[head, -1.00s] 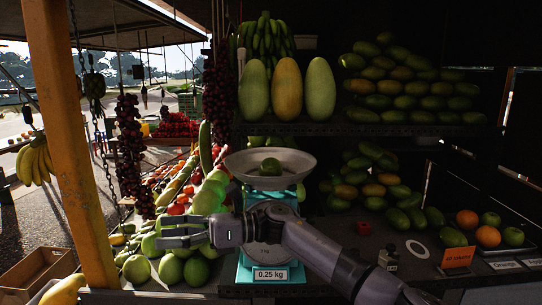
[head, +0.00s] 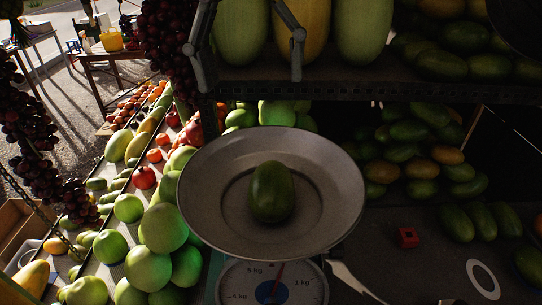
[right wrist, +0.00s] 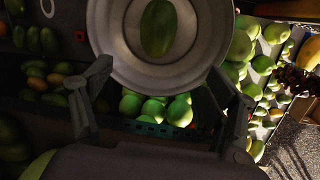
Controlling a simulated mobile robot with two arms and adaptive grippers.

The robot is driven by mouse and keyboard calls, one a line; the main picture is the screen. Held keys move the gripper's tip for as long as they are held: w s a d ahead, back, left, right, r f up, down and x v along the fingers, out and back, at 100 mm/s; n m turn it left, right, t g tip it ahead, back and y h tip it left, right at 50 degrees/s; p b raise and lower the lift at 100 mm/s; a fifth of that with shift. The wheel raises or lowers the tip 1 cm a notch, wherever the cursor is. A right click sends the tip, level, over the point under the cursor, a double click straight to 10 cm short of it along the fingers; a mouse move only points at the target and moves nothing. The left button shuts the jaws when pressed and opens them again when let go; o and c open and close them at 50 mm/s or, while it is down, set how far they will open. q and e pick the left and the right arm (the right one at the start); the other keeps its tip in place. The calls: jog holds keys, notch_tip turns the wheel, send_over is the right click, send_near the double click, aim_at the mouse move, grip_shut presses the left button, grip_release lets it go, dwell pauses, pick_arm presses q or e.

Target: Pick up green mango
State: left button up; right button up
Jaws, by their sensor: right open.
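The green mango (head: 271,192) lies in the round metal pan (head: 345,215) of the scale, near the pan's middle. It also shows at the top of the right wrist view (right wrist: 158,28), in the pan (right wrist: 105,28). My right gripper (head: 248,82) is open and empty, its two fingers hanging apart at the top of the head view, above the mango in the picture. In the right wrist view the spread fingers (right wrist: 160,70) frame the pan's lower edge, and the mango is not between them. My left gripper is not in view.
The scale's dial (head: 272,288) is below the pan. Green fruit (head: 163,227) is heaped close on the left. A shelf edge (head: 400,95) with large melons (head: 364,30) is behind. Dark counter with a red block (head: 407,237) and a white ring (head: 483,280) lies right.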

jog(key=b, duration=0.4)
send_near(270, 173)
jog(key=shift+s+a+f, duration=0.1)
jog(key=shift+s+f, duration=0.05)
jog(key=shift+f, duration=0.45)
jog(key=f, duration=0.1)
jog(key=f+b, duration=0.1)
jog(key=f, duration=0.3)
jog(key=shift+d+f+b, duration=0.2)
jog(key=shift+d+b, duration=0.15)
jog(key=shift+d, duration=0.05)
jog(key=shift+s+f, duration=0.1)
jog(key=shift+f, duration=0.25)
jog(key=shift+s+d+f+p, duration=0.1)
jog(key=shift+d+f+p, duration=0.1)
jog(key=shift+f, duration=0.6)
jog(key=shift+s+d+f+p, duration=0.1)
jog(key=shift+f+p, duration=0.05)
jog(key=shift+f, duration=0.6)
jog(key=shift+s+d+f+p, duration=0.1)
jog(key=shift+d+f+p, duration=0.1)
jog(key=shift+f, duration=0.6)
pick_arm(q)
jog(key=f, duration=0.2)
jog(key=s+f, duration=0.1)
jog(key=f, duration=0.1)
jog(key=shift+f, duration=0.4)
pick_arm(e)
jog(key=shift+s+a, duration=0.1)
jog(key=shift+s, duration=0.05)
